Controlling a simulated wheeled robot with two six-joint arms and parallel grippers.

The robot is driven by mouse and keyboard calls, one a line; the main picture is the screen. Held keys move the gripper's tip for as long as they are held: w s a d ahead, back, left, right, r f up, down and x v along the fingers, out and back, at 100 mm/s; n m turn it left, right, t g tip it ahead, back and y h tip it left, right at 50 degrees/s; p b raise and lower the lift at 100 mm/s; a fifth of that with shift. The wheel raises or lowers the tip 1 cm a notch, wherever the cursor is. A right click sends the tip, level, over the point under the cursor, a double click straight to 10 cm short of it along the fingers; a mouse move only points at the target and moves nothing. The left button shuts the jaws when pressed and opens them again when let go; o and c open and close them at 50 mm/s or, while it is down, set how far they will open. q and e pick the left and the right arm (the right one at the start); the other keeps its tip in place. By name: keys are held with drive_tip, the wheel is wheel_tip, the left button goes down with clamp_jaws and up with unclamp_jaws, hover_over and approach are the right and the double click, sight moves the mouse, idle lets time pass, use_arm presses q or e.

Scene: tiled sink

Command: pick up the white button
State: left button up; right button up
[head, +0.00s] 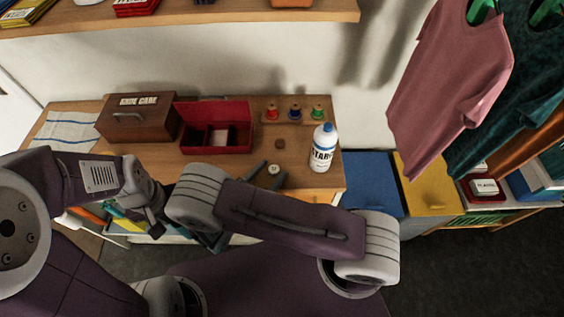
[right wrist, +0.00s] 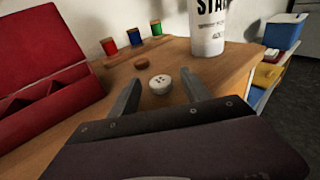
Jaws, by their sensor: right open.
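The white button (head: 274,169) lies on the wooden table near its front edge. In the right wrist view the white button (right wrist: 160,84) shows round and pale with small dark holes. My right gripper (head: 269,174) is open, with its two fingers on either side of the button. In the right wrist view my right gripper (right wrist: 160,82) has the button between its fingertips, with a gap on each side. My left gripper (head: 148,205) is low at the left, in front of the table; its jaws are not clear.
A brown button (head: 280,143) lies behind the white one. A STARCH-type white bottle (head: 322,150) stands to the right.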

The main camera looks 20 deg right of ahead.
drive_tip(key=shift+d+f, duration=0.1)
drive_tip(key=shift+f, duration=0.1)
drive_tip(key=shift+s+a+r, duration=0.15)
drive_tip(key=shift+s+a, duration=0.05)
drive_tip(key=shift+a, duration=0.05)
drive_tip(key=shift+c, duration=1.2)
drive_tip(key=shift+s+a+r, duration=0.1)
drive_tip(key=shift+s+a, duration=0.1)
drive_tip(key=c, duration=0.6)
clamp_jaws()
drive_tip(key=shift+w+d, duration=0.15)
use_arm(q)
drive_tip(key=shift+s+a, duration=0.3)
drive_tip(key=shift+r, duration=0.15)
